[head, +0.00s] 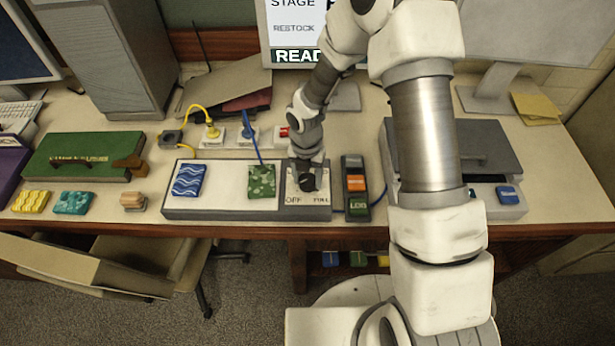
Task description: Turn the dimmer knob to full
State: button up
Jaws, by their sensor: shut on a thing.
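The dimmer knob (308,182) is black and round. It sits on a pale panel (307,200) lettered OFF at left and FULL at right, at the right end of a grey-framed light board. My gripper (306,175) reaches down from above and is shut on the knob. The fingers and wrist cover part of the knob, so I cannot tell which way it points.
On the board's white surface (221,190) lie a blue wavy block (188,180) and a green camouflage block (262,181). A dark switch box (355,190) stands close to the right. Power sockets with yellow and blue cords lie behind. A green case (83,158) is at left.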

jog(key=c, duration=0.4)
